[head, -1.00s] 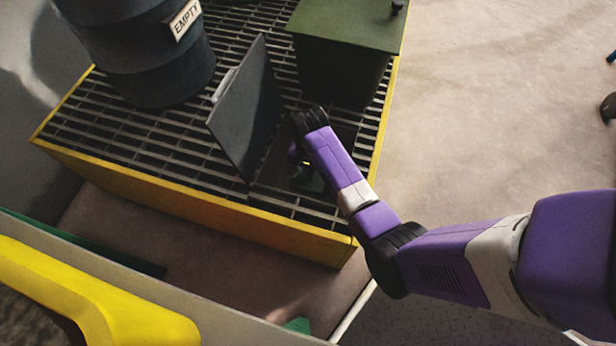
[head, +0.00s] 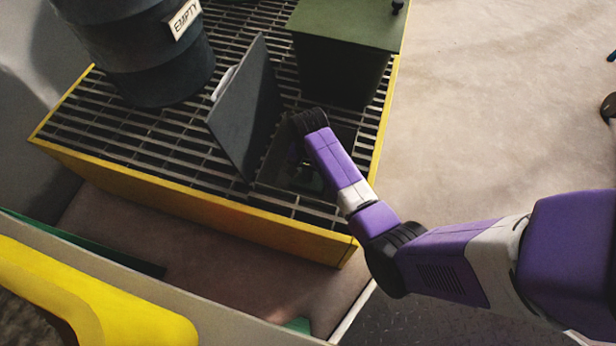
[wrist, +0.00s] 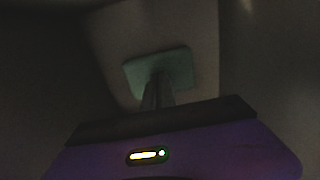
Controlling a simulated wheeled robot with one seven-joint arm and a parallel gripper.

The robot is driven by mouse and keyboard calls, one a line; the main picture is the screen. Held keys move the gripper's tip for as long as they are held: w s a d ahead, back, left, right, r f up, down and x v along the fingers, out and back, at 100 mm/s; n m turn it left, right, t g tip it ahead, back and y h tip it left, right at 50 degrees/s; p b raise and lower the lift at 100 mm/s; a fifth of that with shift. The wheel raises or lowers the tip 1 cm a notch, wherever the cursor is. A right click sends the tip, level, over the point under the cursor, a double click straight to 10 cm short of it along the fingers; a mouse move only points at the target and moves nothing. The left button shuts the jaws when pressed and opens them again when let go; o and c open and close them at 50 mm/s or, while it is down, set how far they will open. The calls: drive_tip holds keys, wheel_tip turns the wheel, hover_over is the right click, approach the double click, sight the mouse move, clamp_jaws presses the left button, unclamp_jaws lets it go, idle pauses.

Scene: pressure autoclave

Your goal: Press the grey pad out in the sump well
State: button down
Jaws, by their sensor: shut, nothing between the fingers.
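The grey pad (wrist: 173,66) shows in the wrist view as a dull grey-green rectangle on the paler floor of the sump well (wrist: 115,35). My gripper (wrist: 157,80) is shut and empty, its fingertips over the lower middle of the pad in the picture. I cannot tell whether they touch it. In the head view, my wrist reaches down into the well opening (head: 275,170) in the grating, and the gripper's fingers are hidden there. The dark hatch lid (head: 245,110) stands tilted open along the left side of the opening.
A dark drum (head: 140,55) marked EMPTY stands on the grating (head: 110,130) at the left. A green-lidded bin (head: 345,60) stands just behind the opening. A yellow edge (head: 190,200) frames the platform. Dark well walls surround my gripper closely.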

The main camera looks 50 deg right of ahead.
drive_tip(key=shift+s+f, duration=0.25)
drive_tip(key=shift+f, duration=0.1)
idle(1.6)
wheel_tip(320, 180, up, 20)
drive_tip(key=p, duration=2.2)
drive_tip(key=shift+w+r, duration=0.25)
